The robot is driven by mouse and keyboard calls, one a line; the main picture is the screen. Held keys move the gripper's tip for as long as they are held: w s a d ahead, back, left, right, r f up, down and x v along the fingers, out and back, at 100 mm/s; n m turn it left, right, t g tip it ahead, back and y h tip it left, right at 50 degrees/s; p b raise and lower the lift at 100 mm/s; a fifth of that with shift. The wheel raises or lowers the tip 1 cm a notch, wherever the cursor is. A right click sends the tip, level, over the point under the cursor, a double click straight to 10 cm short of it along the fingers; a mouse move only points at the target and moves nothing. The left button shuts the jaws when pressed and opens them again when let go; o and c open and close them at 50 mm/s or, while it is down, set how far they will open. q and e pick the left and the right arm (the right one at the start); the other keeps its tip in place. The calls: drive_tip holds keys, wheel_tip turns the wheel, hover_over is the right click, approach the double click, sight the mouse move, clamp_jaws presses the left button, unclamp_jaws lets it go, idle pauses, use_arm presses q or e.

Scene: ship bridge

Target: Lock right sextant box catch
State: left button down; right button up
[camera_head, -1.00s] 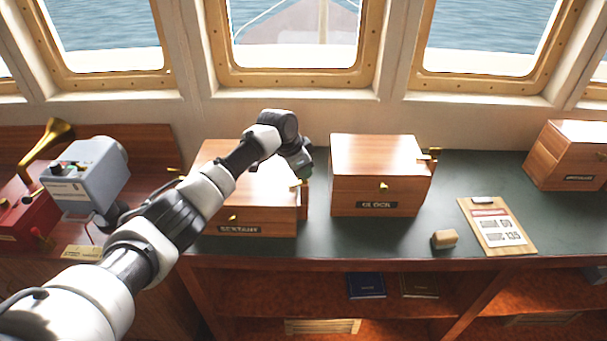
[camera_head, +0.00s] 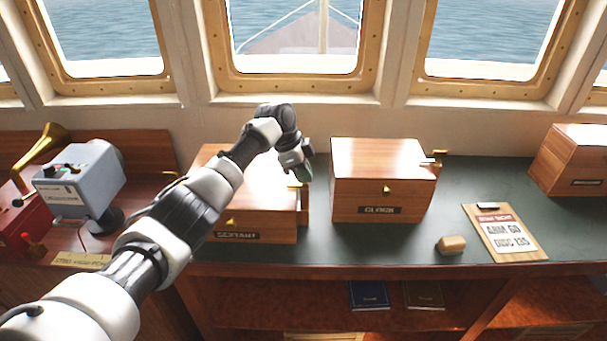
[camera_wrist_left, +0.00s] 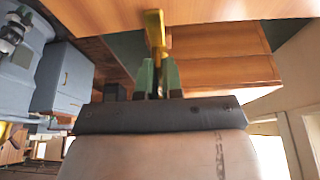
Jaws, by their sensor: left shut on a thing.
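The sextant box (camera_head: 262,231) is a brown wooden box with a dark label, standing on the dark green counter left of the clock box. My left arm reaches over it, hiding part of its lid. Its right catch is brass (camera_head: 298,186) and shows just below my left gripper (camera_head: 304,177), at the box's right side. In the left wrist view the brass catch piece (camera_wrist_left: 154,30) runs down between the green fingertips (camera_wrist_left: 158,75), which are shut on it. Its lower end is partly hidden by the fingers. My right gripper is out of view.
The clock box (camera_head: 380,183) stands close on the right, with a narrow gap of counter between. A clipboard (camera_head: 506,232) and a small tan block (camera_head: 451,245) lie further right. A grey device (camera_head: 80,185) stands at left. Window frames rise behind the counter.

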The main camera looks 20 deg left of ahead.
sight(288, 184)
use_arm(q)
drive_tip(key=shift+r, duration=0.1)
drive_tip(key=c, duration=1.3)
unclamp_jaws()
drive_tip(key=b+v, duration=0.2)
drive_tip(key=v, duration=0.8)
drive_tip(key=shift+a+r+b, duration=0.2)
drive_tip(key=shift+r+b, duration=0.1)
drive_tip(key=shift+b, duration=0.05)
